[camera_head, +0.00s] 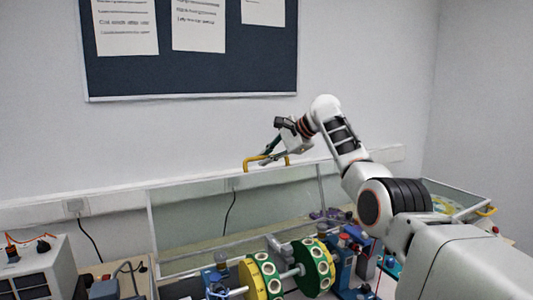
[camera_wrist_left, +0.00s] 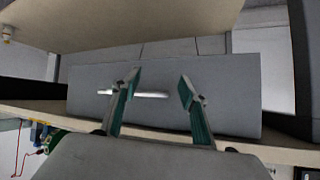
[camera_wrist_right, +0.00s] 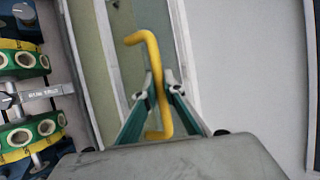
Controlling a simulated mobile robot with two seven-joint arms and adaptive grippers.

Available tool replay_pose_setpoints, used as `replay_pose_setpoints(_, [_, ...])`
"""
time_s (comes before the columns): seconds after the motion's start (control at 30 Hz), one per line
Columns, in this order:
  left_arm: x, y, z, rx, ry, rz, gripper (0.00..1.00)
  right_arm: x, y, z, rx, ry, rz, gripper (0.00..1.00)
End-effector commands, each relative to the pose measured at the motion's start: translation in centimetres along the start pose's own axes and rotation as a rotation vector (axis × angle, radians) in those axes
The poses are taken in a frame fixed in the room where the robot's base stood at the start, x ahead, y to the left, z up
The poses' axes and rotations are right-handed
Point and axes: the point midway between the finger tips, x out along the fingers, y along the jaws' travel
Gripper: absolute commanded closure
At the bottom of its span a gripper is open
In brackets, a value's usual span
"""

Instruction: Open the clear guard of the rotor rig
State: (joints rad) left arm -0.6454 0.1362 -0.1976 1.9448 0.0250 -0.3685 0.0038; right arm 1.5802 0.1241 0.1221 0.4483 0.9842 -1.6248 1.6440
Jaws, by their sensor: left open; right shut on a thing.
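The clear guard (camera_head: 190,215) of the rotor rig stands raised behind the rotor, a see-through panel in a pale frame. Its yellow handle (camera_head: 252,161) is on the top edge and also shows in the right wrist view (camera_wrist_right: 155,55). My right gripper (camera_head: 277,154) is shut on this handle, with its fingers on either side of the bar (camera_wrist_right: 163,82). The rotor has green and yellow discs (camera_head: 313,266) on a shaft, uncovered at the front. My left gripper (camera_wrist_left: 158,80) is open and empty; it is outside the head view.
A grey instrument box (camera_head: 35,268) with red leads stands at left. Blue bearing stands (camera_head: 216,279) flank the discs. A second yellow handle (camera_head: 487,211) shows at far right. In the left wrist view, a grey panel (camera_wrist_left: 235,95) lies beyond the fingers, with a pale board (camera_wrist_left: 120,20) above.

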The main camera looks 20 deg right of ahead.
Motion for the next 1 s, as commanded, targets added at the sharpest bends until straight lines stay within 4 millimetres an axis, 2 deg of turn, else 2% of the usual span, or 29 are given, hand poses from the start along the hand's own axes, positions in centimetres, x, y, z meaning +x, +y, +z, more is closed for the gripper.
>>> replay_pose_setpoints(0.03, [-0.5,-0.3,-0.1,-0.002,-0.011,-0.005,0.56,-0.2,-0.7,0.1,0.0,-0.002,-0.004,1.0])
replay_pose_setpoints(0.27, [-1.2,-0.8,1.4,-0.007,-0.055,-0.015,0.56,0.6,-0.7,-0.2,-0.002,0.0,-0.006,1.0])
replay_pose_setpoints(0.77, [-1.2,-0.6,1.3,-0.02,-0.054,-0.018,0.56,0.8,-0.7,-0.3,-0.004,0.001,-0.007,1.0])
replay_pose_setpoints(0.8, [-1.2,-0.6,1.3,-0.02,-0.053,-0.018,0.56,0.8,-0.7,-0.3,-0.004,0.001,-0.007,0.81])
replay_pose_setpoints(0.83, [-1.1,-0.6,1.2,-0.019,-0.053,-0.018,0.56,0.8,-0.7,-0.3,-0.004,0.001,-0.007,0.73])
replay_pose_setpoints(1.0, [-1.1,-0.9,1.1,-0.012,-0.05,-0.018,0.56,0.9,-0.6,-0.3,-0.003,0.001,-0.005,0.73])
